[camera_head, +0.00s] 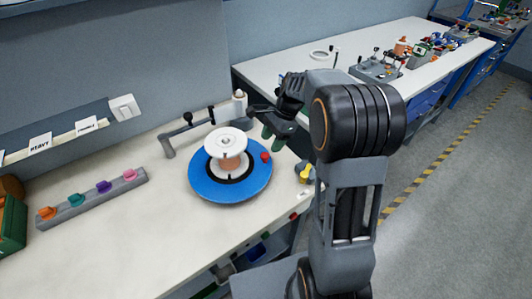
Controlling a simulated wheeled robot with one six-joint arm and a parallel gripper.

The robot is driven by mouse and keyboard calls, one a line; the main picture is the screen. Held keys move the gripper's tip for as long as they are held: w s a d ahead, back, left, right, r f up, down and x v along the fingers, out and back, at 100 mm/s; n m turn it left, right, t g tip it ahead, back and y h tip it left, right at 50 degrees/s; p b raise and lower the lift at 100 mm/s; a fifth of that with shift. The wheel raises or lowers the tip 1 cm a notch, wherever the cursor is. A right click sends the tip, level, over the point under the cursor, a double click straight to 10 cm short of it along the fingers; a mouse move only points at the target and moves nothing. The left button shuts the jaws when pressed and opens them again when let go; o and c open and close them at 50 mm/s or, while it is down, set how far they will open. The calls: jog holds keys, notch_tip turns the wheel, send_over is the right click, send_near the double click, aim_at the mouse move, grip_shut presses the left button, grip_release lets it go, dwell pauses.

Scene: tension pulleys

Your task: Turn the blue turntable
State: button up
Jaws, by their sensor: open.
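The blue turntable (215,190) lies on the near white bench as a round disc. A spool (228,143) with a white top and copper-coloured winding stands at its centre. A small red knob (266,157) sits near its right rim. My gripper (266,132) is open, above and to the right of the turntable, close to the red knob. It looks empty, and I cannot tell whether its fingers touch anything.
A grey post with a horizontal arm (200,125) stands behind the turntable. A yellow knob (305,172) is at the bench's right edge. A grey rack (92,199) with several coloured pegs lies left. The bench front (150,255) is clear.

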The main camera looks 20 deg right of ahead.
aim_at(265, 155)
jog(key=shift+x, duration=2.7)
jog(key=shift+c, duration=0.2)
grip_shut()
